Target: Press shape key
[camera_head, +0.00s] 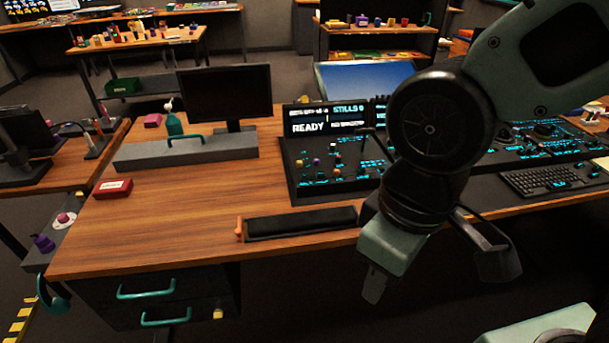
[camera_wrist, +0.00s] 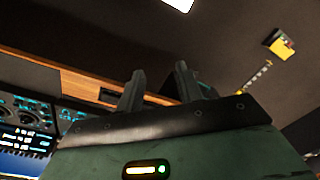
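The dark control panel (camera_head: 300,180) stands on the wooden desk, with lit cyan markings, small coloured knobs and keys, and a screen (camera_head: 326,121) that reads READY and STILLS. I cannot tell which of its small controls is the shape key. My gripper (camera_head: 436,276) hangs in front of the desk's front edge, to the right of and nearer than the panel, touching nothing. Its two fingers are apart and empty; they also show in the wrist view (camera_wrist: 160,88). My arm hides part of the panel's right side.
A keyboard (camera_head: 550,181) lies to the right. A monitor (camera_head: 225,93), grey box (camera_head: 185,152) and red box (camera_head: 113,188) are at left. The desk's left front is clear.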

